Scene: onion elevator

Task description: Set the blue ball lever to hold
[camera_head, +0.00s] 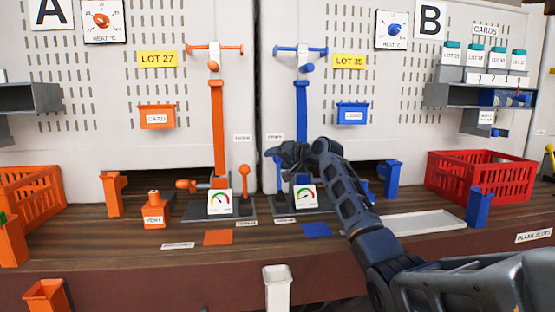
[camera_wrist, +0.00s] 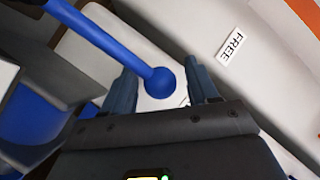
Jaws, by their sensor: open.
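The blue ball lever shows in the wrist view as a blue ball (camera_wrist: 160,82) on a straight blue rod (camera_wrist: 100,38) that runs to the upper left. My gripper (camera_wrist: 163,75) is open, with one finger on each side of the ball. Whether either finger touches the ball I cannot tell. A "FREE" label (camera_wrist: 229,46) lies on the pale panel to the right of the ball. No hold label is readable.
The blue station's dial gauge (camera_head: 305,196) stands below my gripper. The orange station's ball lever (camera_head: 244,172) stands upright to the left. A white tray (camera_head: 425,226) and a red crate (camera_head: 433,186) are to the right.

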